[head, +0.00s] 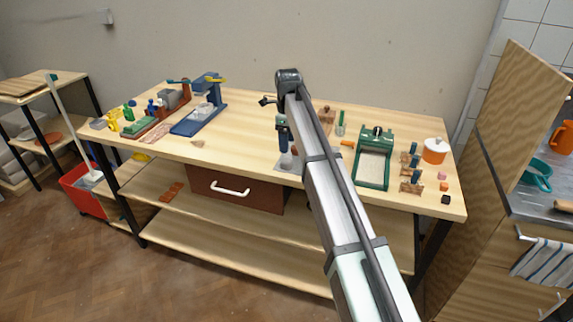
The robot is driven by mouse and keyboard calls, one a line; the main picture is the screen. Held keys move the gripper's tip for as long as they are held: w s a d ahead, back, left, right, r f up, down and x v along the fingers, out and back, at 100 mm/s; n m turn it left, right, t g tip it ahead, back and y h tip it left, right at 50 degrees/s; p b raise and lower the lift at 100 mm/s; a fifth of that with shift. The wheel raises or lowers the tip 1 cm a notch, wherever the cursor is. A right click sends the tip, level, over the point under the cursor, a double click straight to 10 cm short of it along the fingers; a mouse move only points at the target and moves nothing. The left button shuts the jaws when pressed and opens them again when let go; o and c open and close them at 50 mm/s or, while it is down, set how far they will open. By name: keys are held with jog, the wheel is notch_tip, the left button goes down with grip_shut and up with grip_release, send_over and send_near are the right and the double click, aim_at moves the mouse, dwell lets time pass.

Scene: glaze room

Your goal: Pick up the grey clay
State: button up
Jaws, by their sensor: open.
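Two grey pieces could be the grey clay, and I cannot tell which. One is a grey block (168,98) at the back left of the workbench, by a red-brown piece. The other is a small grey lump (98,124) at the bench's far left end.
A blue press (200,117) stands between my gripper and the grey pieces. Green and yellow items crowd the bench's left end. A green slab roller (375,158) and an orange jar (435,151) stand on the right.

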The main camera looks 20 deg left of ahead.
aim_at(286, 166)
jog(key=shift+s+a+f, duration=0.1)
jog(key=shift+s+f, duration=0.05)
jog(key=shift+f, duration=4)
jog(key=shift+c, duration=0.4)
jog(key=c, duration=1)
jog(key=shift+r, duration=0.1)
